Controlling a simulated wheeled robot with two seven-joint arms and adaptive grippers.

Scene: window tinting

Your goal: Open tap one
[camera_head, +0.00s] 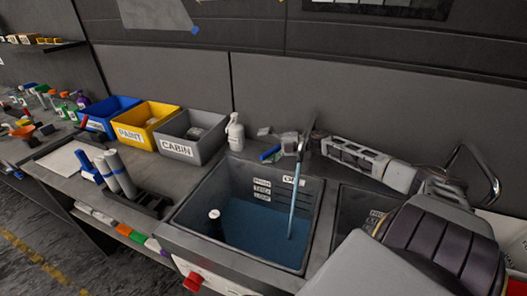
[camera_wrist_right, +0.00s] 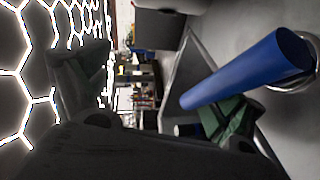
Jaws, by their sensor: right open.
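A dark sink basin (camera_head: 195,215) holds blue water (camera_head: 245,225). A small blue tap handle (camera_head: 270,153) shows at the basin's back edge. My right gripper (camera_head: 298,139) reaches in from the right to this tap area and is open; its fingers partly hide the tap. In the right wrist view, a blue tapered handle (camera_wrist_right: 245,70) lies close to the fingers, in front of one of them; contact cannot be told. My left gripper is not in view.
A white bottle (camera_head: 236,133) stands behind the basin. Grey, yellow and blue bins (camera_head: 178,148) line the wall at left. A second basin and a curved metal faucet (camera_head: 485,165) are at right, partly behind my arm.

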